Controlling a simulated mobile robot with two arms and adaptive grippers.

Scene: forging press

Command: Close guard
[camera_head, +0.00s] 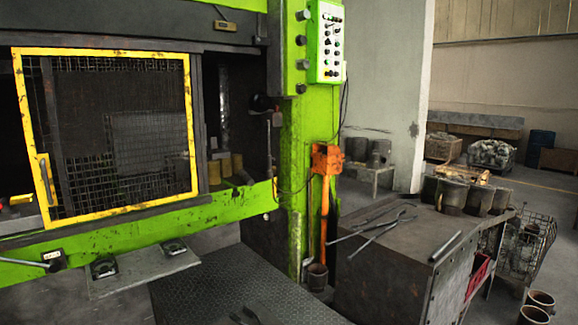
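The guard (188,120) is a yellow-framed wire mesh panel on the front of the green press (297,150), at the left of the head view. A yellow handle (45,180) sits on its left side. Right of the guard a dark gap in the press front is uncovered, with yellow cylinders (226,166) inside. At the left edge a dark opening also shows beside the guard. No gripper is clearly visible. A dark two-pronged shape (248,314) is cut off at the bottom edge; I cannot tell what it is.
A control panel (327,42) is on the press column. An orange post (324,190) stands beside it. A metal bench (395,270) with tongs (375,232) and pots stands at right. A dark textured plate (215,290) lies before the press. Wire baskets (528,240) stand farther right.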

